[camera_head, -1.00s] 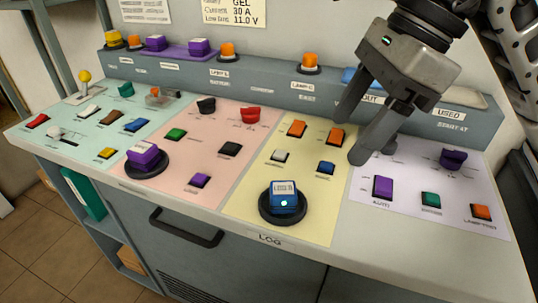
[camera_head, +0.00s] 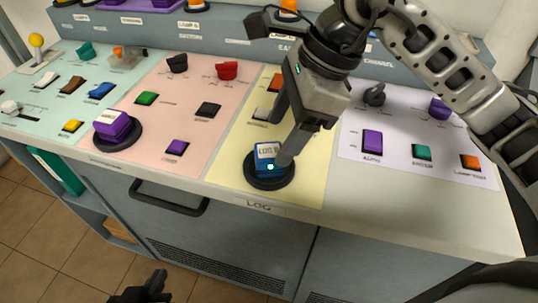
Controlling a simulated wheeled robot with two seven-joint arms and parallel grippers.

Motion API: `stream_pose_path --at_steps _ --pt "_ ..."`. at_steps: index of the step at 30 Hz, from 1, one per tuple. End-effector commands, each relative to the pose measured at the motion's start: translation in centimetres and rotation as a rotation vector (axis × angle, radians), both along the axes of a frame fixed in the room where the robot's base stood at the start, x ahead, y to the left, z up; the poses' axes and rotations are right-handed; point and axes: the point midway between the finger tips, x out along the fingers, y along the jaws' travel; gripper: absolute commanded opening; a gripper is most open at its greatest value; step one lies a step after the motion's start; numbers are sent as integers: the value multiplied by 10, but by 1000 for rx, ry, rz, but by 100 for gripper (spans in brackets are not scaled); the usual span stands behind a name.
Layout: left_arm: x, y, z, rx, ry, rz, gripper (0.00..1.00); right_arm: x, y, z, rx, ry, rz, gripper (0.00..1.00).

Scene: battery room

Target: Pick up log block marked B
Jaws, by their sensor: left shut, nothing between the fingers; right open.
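The log block (camera_head: 266,155) is blue with a pale label on top that reads "LOG" and a further mark. It sits on a round black base (camera_head: 258,183) at the front of the yellow panel. My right gripper (camera_head: 279,142) is open, with its fingers pointing down close to the block. One finger is beside the block's right side and the other is behind it. I cannot tell whether they touch it. My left gripper (camera_head: 146,292) is at the bottom edge, low in front of the cabinet, shut and empty.
Switches and knobs crowd the panels around both. A purple rocker (camera_head: 372,142) and other buttons are on the white panel at right. A cabinet handle (camera_head: 169,199) juts out below the front edge.

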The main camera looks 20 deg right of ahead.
Motion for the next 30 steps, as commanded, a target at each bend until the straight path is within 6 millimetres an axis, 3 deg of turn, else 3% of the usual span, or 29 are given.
stream_pose_path --at_steps 7,16,21,24,30 --pt "3 1 5 8 -9 -1 0 4 13 -32 0 4 2 65" --pt "3 1 3 8 -5 -1 0 5 15 -37 0 1 -1 65" --pt "2 1 2 8 -4 -1 0 5 15 -36 -1 2 0 18" --pt "2 1 2 8 -3 0 0 5 15 -36 0 1 -1 13" --pt "1 1 2 8 0 -2 0 5 14 -36 0 1 -1 12"
